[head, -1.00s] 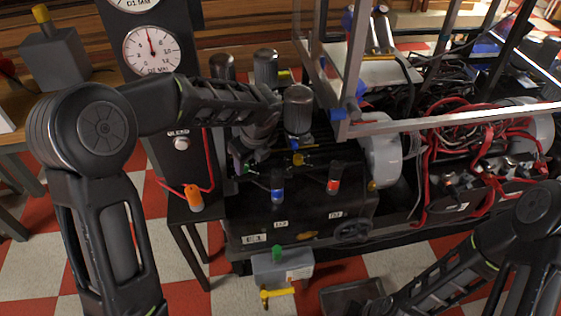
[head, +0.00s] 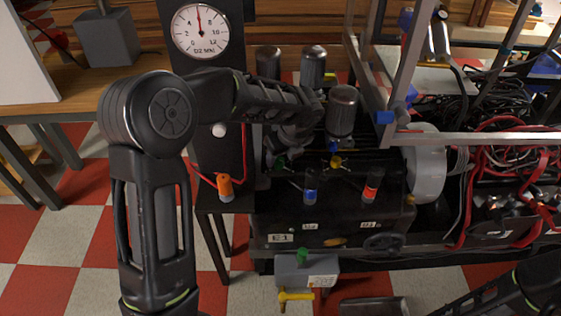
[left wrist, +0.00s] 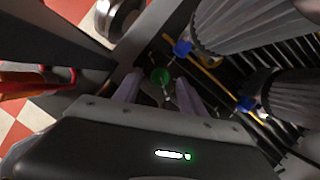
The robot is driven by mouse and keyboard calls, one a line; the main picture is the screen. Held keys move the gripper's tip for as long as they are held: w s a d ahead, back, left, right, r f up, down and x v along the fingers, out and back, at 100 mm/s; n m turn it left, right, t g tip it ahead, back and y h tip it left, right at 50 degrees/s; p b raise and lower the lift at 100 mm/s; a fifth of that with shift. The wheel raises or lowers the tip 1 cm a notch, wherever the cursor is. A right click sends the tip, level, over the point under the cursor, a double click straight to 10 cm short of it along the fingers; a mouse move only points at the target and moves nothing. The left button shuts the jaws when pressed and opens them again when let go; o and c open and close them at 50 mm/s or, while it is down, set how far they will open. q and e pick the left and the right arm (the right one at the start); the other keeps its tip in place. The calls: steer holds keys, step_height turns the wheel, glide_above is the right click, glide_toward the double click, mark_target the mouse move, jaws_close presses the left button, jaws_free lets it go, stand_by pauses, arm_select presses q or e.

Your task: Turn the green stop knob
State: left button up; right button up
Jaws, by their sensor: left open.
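A small green knob (head: 279,162) sits at the left end of the black machine (head: 340,215), partly crowded by my left gripper (head: 270,156). In the left wrist view the round green knob (left wrist: 160,76) lies between the two pale fingertips of my left gripper (left wrist: 155,88). The fingers are spread, one on each side of it; I cannot tell whether they touch it. A second green knob (head: 302,255) stands on a grey box below the machine. My right arm shows at the lower right, but its gripper is out of view.
Grey ribbed cylinders (head: 342,110) stand close to the left gripper. Blue (head: 311,190) and red (head: 371,187) handles stick up on the machine's front. An orange-tipped handle (head: 225,187) is at left. A metal frame (head: 470,139) and red cables lie to the right.

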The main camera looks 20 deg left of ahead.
arm_select(q)
steer(key=shift+x, duration=0.85)
steer(key=shift+c, duration=0.6)
jaws_close()
